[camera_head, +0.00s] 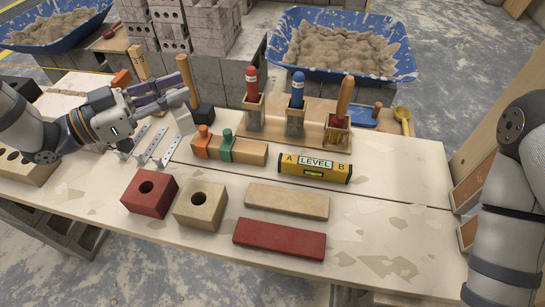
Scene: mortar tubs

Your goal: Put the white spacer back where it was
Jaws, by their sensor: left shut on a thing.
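My left gripper (168,94) reaches in from the left above the back left of the table. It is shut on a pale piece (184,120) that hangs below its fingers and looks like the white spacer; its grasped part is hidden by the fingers. A wooden bar (256,154) lies to the right of it. An orange spacer (202,141) and a green spacer (226,146) sit on the bar's left and middle. The bar's right part is bare. My right gripper is not in view; only my right arm shows at the right edge.
A black-headed mallet (201,114) stands behind the pale piece. Metal strips (152,146) lie below the gripper. A wooden rack (275,134) holds upright tools behind the bar. A yellow level (314,167) lies to its right. Blocks fill the front middle; the front right is clear.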

